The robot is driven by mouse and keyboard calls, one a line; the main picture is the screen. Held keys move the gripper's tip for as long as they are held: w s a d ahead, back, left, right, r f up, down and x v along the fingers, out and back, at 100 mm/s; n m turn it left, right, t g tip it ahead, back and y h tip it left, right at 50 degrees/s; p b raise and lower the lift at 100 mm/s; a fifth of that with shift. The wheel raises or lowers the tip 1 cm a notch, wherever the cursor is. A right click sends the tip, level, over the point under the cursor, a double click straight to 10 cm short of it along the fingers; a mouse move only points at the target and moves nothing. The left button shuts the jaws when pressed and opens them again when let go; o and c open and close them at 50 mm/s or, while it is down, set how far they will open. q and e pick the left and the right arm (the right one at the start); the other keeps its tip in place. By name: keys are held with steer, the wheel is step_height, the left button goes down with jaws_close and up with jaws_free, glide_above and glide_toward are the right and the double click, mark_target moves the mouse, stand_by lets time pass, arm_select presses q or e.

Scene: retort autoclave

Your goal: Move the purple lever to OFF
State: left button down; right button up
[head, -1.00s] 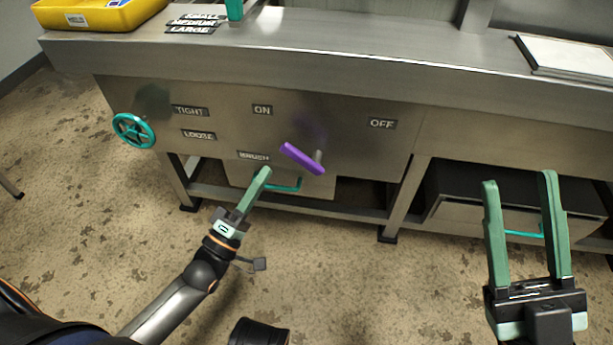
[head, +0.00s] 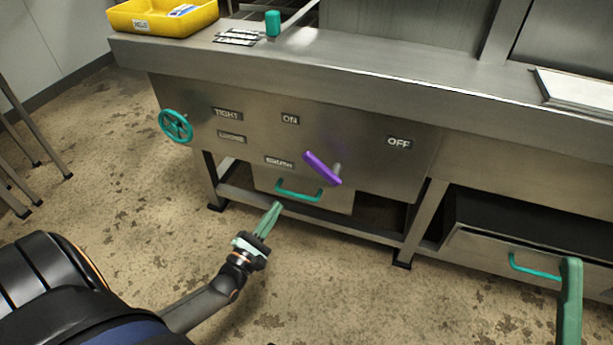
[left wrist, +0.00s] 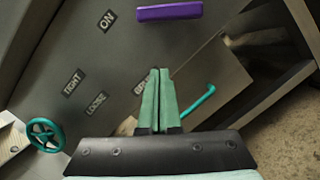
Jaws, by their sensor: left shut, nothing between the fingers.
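The purple lever (head: 321,168) sits on the steel front panel between the ON label (head: 290,119) and the OFF label (head: 399,143). It slants, with its upper left end toward ON and its lower right end at the pivot. It also shows in the left wrist view (left wrist: 170,11), ahead of the fingers. My left gripper (head: 278,207) is shut and empty, below and left of the lever and apart from it; its fingers show in the left wrist view (left wrist: 160,75). My right gripper (head: 571,262) is only partly in view at the lower right edge.
A teal handwheel (head: 176,126) is on the panel's left. A drawer with a teal handle (head: 298,194) is below the lever. Another teal-handled drawer (head: 535,268) is at the right. A yellow bin (head: 163,18) stands on the counter. The floor in front is clear.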

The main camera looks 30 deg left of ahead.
mark_target(322, 169)
arm_select(q)
steer(key=w+d+r+b, duration=0.2)
steer(key=w+r, duration=0.3)
steer(key=w, duration=0.5)
steer(key=shift+w, duration=0.2)
stand_by(0.4)
steer(key=shift+r+m+p, duration=0.25)
steer(key=shift+m+p, duration=0.05)
steer(key=shift+m, duration=0.2)
